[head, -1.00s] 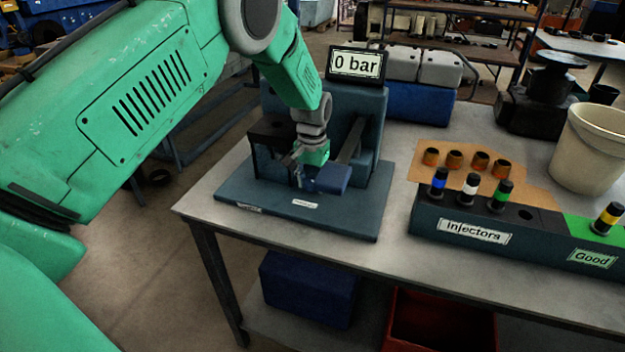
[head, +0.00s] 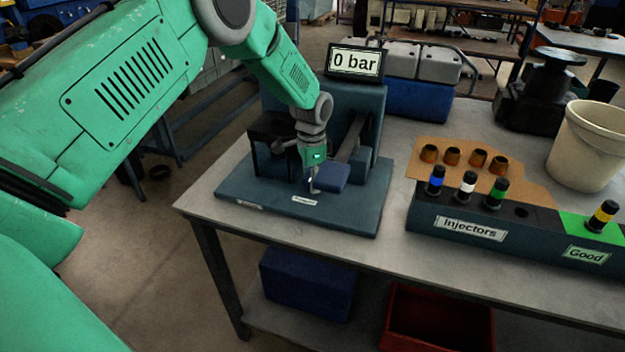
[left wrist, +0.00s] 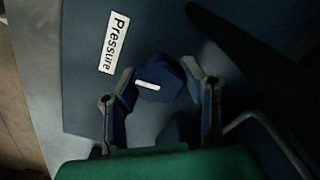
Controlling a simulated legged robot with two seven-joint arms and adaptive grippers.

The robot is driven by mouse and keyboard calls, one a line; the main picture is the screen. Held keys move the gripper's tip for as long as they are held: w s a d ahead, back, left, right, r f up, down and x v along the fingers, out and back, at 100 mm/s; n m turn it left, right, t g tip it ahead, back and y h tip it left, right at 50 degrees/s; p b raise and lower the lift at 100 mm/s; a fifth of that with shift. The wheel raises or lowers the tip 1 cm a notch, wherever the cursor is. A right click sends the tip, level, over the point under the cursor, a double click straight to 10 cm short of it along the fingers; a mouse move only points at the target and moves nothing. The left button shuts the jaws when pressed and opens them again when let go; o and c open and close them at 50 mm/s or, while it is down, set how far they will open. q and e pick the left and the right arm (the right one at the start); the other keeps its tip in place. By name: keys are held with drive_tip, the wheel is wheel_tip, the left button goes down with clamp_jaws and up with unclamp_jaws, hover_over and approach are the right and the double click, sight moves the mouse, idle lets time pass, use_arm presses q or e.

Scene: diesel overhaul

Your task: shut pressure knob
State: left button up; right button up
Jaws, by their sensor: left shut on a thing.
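The pressure knob (left wrist: 160,84) is dark blue and faceted, with a white mark on top, in the middle of the left wrist view. My left gripper (left wrist: 160,82) has a finger on each side of the knob and is shut on it. In the head view my left gripper (head: 313,187) points down at the tester's base (head: 345,217), and the knob is hidden there or too small to make out. A white "Pressure" label (left wrist: 114,43) lies beside the knob. The tester's display (head: 355,63) reads 0 bar. My right gripper is not in view.
A lever with a blue handle (head: 328,178) stands close to the right of my left gripper. The injector rack (head: 470,229), holding several injectors, and a pale bucket (head: 590,145) stand to the right. The table's front strip (head: 400,250) is clear.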

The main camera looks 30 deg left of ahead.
use_arm(q)
drive_tip(key=shift+m, duration=0.5)
drive_tip(key=o, duration=0.9)
drive_tip(key=shift+o, duration=1.1)
drive_tip(key=shift+a, duration=0.15)
drive_tip(key=shift+r, duration=0.15)
wheel_tip(320, 180, up, 11)
drive_tip(key=shift+r, duration=0.2)
drive_tip(key=shift+w, duration=0.1)
